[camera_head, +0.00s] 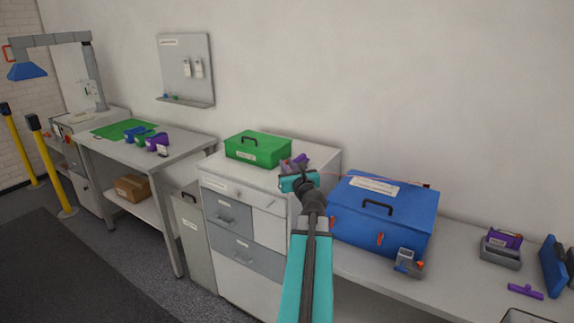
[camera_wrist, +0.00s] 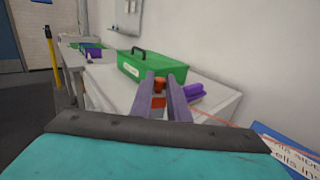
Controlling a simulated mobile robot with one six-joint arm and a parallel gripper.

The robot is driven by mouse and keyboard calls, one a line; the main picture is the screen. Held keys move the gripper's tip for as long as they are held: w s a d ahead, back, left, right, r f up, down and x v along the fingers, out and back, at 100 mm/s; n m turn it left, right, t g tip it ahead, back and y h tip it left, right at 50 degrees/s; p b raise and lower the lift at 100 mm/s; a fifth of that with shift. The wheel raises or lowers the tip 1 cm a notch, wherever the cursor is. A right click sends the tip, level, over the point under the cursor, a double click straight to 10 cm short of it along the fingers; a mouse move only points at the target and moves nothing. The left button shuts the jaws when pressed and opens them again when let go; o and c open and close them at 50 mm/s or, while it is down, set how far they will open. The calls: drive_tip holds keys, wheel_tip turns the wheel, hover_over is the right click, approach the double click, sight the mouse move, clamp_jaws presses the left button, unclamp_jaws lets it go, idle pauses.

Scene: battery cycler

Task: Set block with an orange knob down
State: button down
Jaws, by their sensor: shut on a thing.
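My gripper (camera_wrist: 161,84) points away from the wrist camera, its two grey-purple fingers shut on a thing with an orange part. I take this for the block with an orange knob (camera_wrist: 159,87); its orange top shows between the fingertips and the rest is mostly hidden. In the head view the teal wrist of my gripper is in front of the white drawer cabinet (camera_head: 233,188), near the top's front right, and hides the held block. I cannot tell whether the block touches the cabinet top.
A green box (camera_head: 257,150) stands on the cabinet top, with a purple item (camera_wrist: 196,92) to its right. A blue box (camera_head: 383,215) stands on the bench at right, with a grey piece with orange (camera_head: 408,262) before it. The left table (camera_head: 180,146) holds several small coloured items.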

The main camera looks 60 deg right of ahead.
drive_tip(key=shift+s+a, duration=0.15)
idle(0.6)
drive_tip(key=w+a+f+n+t+y, duration=0.1)
drive_tip(key=w+a+f+n+y, duration=0.25)
drive_tip(key=w+a, duration=0.5)
drive_tip(key=w+a+f+n+t+y+b, duration=0.1)
drive_tip(key=w+a+f+n+t+y, duration=0.15)
drive_tip(key=w+a+y, duration=0.65)
drive_tip(key=w+a+f+n+t+y, duration=0.1)
drive_tip(key=w+a+f+n, duration=0.25)
drive_tip(key=a, duration=0.95)
drive_tip(key=a+f+n+g+y, duration=0.2)
drive_tip(key=a+n+y, duration=0.1)
drive_tip(key=a, duration=0.9)
drive_tip(key=a+f+n+g+y, duration=0.3)
drive_tip(key=a+y, duration=0.2)
drive_tip(key=a, duration=0.7)
drive_tip(key=a+f+n+g+y+b, duration=0.1)
drive_tip(key=a+y, duration=0.4)
drive_tip(key=a, duration=0.8)
drive_tip(key=f+n+g, duration=0.1)
drive_tip(key=n, duration=0.1)
drive_tip(key=shift+w+f+n+g, duration=0.15)
drive_tip(key=shift+f+n+g, duration=0.1)
drive_tip(key=shift+n+g, duration=0.1)
drive_tip(key=shift+d, duration=0.1)
